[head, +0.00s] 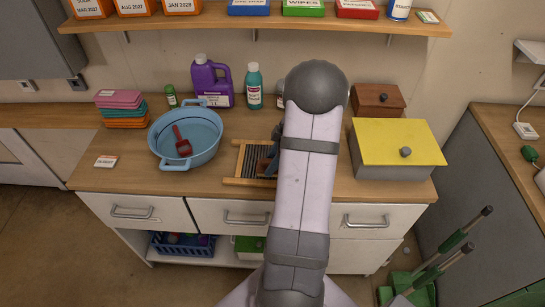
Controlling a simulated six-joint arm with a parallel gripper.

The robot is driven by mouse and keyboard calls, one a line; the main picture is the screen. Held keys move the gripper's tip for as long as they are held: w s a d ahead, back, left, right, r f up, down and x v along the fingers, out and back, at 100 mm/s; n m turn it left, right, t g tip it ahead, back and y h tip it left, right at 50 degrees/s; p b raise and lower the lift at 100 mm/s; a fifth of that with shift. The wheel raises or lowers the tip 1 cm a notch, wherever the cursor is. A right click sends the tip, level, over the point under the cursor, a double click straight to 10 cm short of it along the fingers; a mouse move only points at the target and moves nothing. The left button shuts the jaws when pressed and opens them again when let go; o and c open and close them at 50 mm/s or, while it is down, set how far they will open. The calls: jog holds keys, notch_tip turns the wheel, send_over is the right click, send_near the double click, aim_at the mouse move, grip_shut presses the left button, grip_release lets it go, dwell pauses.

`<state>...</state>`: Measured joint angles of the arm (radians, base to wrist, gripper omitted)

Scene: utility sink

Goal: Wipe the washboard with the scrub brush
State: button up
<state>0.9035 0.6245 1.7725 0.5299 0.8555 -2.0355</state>
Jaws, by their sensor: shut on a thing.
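The washboard (252,155) lies flat on the wooden counter, with a light wood frame and a dark ribbed face. My arm covers its right part. My gripper (275,150) is over the right part of the washboard, mostly hidden behind my own arm. It is shut on the scrub brush (264,167), of which only a small dark blue-grey part shows low over the ribs. Whether the bristles touch the ribs cannot be told from this view.
A blue basin (203,125) with a red scoop (182,142) stands left of the washboard. Behind are a purple jug (212,84) and a teal bottle (254,88). A yellow-lidded box (398,142) stands right. A loaded shelf (215,22) hangs above. The counter's front left is mostly clear.

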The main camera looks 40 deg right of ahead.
jog(key=shift+s+a+f, duration=0.1)
jog(key=shift+s+a, duration=0.25)
jog(key=shift+s+d+b, duration=0.4)
jog(key=shift+s+d, duration=0.15)
jog(key=shift+d, duration=0.1)
jog(key=shift+w+d, duration=0.1)
jog(key=shift+d, duration=0.15)
jog(key=shift+w+d+p, duration=0.5)
jog(key=shift+w+d, duration=2.9)
jog(key=shift+d, duration=0.15)
jog(key=shift+w+d+r, duration=0.15)
jog(key=shift+d+r, duration=0.05)
jog(key=shift+r, duration=0.2)
jog(key=shift+r+p, duration=0.45)
jog(key=shift+r, duration=0.35)
jog(key=shift+a+r+p, duration=0.1)
jog(key=shift+r+p, duration=0.25)
jog(key=shift+r, duration=0.45)
jog(key=shift+r+p, duration=1.2)
jog(key=shift+r, duration=1)
